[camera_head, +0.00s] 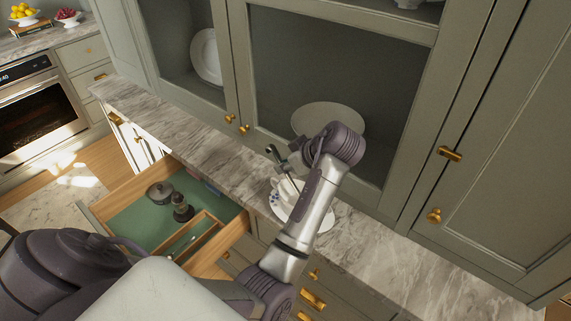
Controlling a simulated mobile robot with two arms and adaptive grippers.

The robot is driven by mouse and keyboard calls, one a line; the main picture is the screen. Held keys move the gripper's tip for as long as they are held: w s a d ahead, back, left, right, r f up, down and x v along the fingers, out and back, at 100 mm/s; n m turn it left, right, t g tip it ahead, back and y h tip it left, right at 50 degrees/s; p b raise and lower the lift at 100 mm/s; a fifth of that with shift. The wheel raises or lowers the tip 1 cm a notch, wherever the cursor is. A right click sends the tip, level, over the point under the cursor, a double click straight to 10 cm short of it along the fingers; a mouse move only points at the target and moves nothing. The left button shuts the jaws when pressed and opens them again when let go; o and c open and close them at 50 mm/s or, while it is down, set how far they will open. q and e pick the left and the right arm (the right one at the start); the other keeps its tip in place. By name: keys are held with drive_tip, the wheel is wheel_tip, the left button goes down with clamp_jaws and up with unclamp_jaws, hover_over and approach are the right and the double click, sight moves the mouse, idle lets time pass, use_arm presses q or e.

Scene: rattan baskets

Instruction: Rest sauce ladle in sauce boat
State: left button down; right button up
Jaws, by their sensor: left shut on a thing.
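The white sauce boat (280,192) with blue decoration stands on a white saucer (322,217) on the marble counter. My left arm passes in front and hides part of both. My left gripper (284,168) is right above the sauce boat, shut on the thin sauce ladle, which is small and mostly hidden by the gripper. I cannot tell whether the ladle's bowl is inside the boat or just above it. My right gripper is not in view.
An open drawer (127,190) with green lining holds dark metal items (160,193) and a wooden divider. Glass-front cabinets stand behind the narrow marble counter (190,146), with a white plate (328,119) inside. The counter is clear at right (430,266).

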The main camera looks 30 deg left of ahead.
use_arm(q)
drive_tip(key=shift+f, duration=0.6)
idle(0.4)
drive_tip(key=c, duration=1.1)
unclamp_jaws()
drive_tip(key=shift+r, duration=0.25)
wheel_tip(320, 180, up, 10)
drive_tip(key=shift+f, duration=0.25)
drive_tip(key=shift+d, duration=0.15)
